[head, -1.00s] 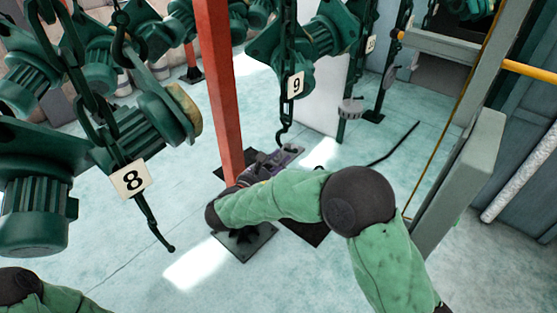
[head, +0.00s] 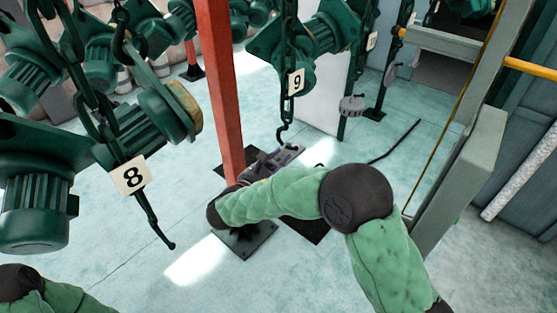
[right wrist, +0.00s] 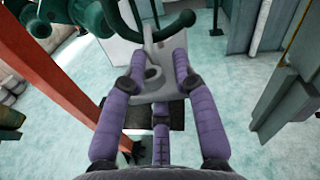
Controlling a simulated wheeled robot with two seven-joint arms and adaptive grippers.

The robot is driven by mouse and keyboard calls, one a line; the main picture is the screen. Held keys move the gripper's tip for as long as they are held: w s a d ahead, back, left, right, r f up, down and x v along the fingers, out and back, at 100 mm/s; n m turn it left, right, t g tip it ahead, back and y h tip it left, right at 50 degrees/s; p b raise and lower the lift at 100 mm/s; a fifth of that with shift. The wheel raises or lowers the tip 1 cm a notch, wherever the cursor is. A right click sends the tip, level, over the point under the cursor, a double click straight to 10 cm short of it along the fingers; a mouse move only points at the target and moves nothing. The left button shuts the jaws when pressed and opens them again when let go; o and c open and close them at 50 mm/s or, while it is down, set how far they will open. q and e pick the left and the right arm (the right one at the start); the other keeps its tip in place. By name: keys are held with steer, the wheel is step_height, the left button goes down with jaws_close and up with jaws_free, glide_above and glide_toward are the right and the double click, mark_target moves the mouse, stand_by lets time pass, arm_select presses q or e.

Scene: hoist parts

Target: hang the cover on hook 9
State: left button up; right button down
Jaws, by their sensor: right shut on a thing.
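The cover is a pale grey plate with a round hole (right wrist: 155,92), seen in the right wrist view. My right gripper (right wrist: 158,72) has purple fingers and is shut on it. Hook 9 (head: 284,137) hangs on a dark chain below the white tag "9" (head: 296,82). In the right wrist view the dark green hook (right wrist: 186,19) curves just beyond the cover's upper edge. Whether hook and cover touch, I cannot tell. In the head view my right gripper (head: 284,158) is just below the hook, partly hidden by my forearm. My left gripper is out of frame.
A red post (head: 219,90) stands left of hook 9. Hook 8 with its tag (head: 130,176) and a green motor (head: 155,125) hang at the left. A grey-green frame (head: 462,180) stands at the right. The pale floor between them is mostly clear.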

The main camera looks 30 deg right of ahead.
steer(key=c, duration=0.9)
jaws_free()
steer(key=shift+a, duration=0.1)
steer(key=v, duration=0.7)
